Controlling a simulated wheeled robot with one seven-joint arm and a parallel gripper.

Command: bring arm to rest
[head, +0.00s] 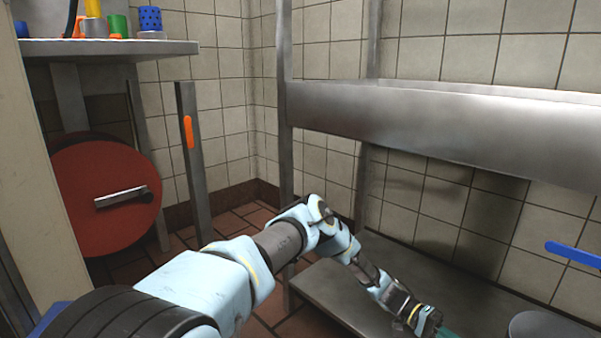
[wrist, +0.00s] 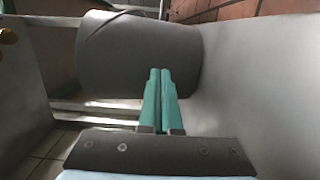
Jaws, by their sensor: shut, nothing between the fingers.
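My arm reaches from the bottom left of the head view toward the lower right, over a low steel shelf. My gripper (wrist: 160,74) shows in the wrist view with its two green fingers together and nothing between them. In the head view only a bit of green at its end shows near the bottom edge. A grey round pot or bucket (wrist: 135,58) is beyond the fingertips in the wrist view. Its rim also shows at the lower right of the head view (head: 545,326). I cannot tell whether the fingers touch it.
A steel lower shelf (head: 330,290) lies beneath my arm, with a steel upper rail (head: 440,125) above it. A blue handle-like bar (head: 573,254) is at the right. A red disc (head: 105,215) stands at the left, below a shelf (head: 110,48) with cups. Tiled floor shows between.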

